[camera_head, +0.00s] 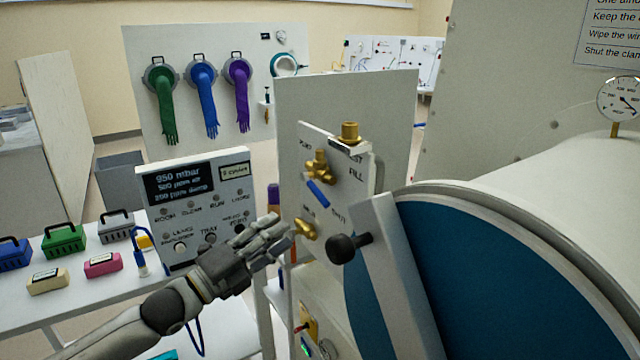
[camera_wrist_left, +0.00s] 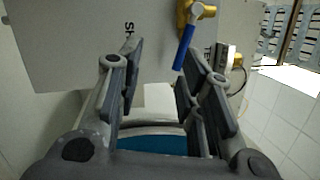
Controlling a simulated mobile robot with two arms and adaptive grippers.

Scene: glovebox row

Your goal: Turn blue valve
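The blue valve is a brass valve body with a blue lever handle (camera_head: 317,193) on the light grey panel (camera_head: 330,150) right of centre in the head view. The lever slants down to the right there. It also shows at the top of the left wrist view (camera_wrist_left: 185,46), below its brass body (camera_wrist_left: 196,10). My left gripper (camera_head: 272,236) is below and left of the lever, apart from it. In the left wrist view its fingers (camera_wrist_left: 160,75) stand apart with nothing between them. My right gripper is in neither view.
A second brass fitting (camera_head: 304,229) sits below the lever, close to my left gripper. A black knob (camera_head: 342,249) and the large blue round door (camera_head: 510,270) are at the right. A control box (camera_head: 198,210) stands behind my left arm, with several small cases on the table.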

